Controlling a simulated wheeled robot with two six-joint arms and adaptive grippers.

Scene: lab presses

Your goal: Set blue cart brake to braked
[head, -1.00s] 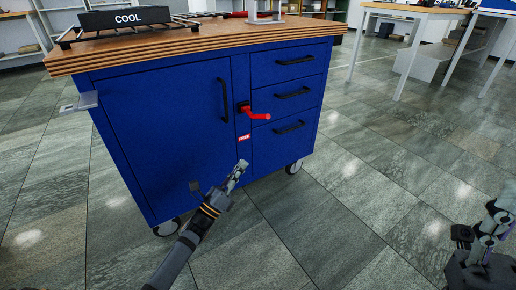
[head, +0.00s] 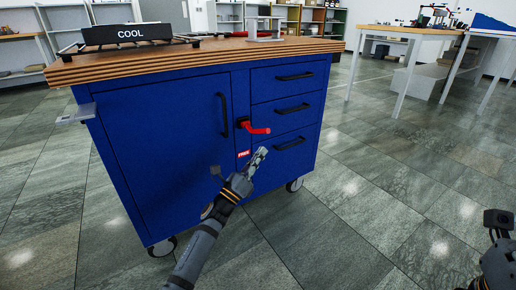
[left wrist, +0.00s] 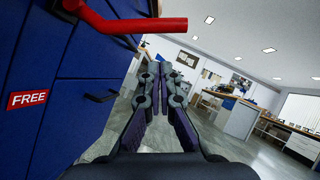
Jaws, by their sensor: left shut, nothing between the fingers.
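The blue cart (head: 165,130) stands in front of me with a wooden top. Its red brake lever (head: 258,130) sticks out level to the right from a dark mount between the door and the drawers. A red label reading FREE (head: 243,154) is below the lever. My left gripper (head: 263,151) is shut and empty, just below the lever and apart from it. In the left wrist view the lever (left wrist: 140,25) crosses above the shut fingertips (left wrist: 160,65), and the FREE label (left wrist: 28,99) is at left. My right gripper is not in view; part of my right arm shows at the lower right.
Black drawer handles (head: 290,110) stick out near the lever. A white-legged table (head: 415,33) stands at back right. The floor right of the cart is clear.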

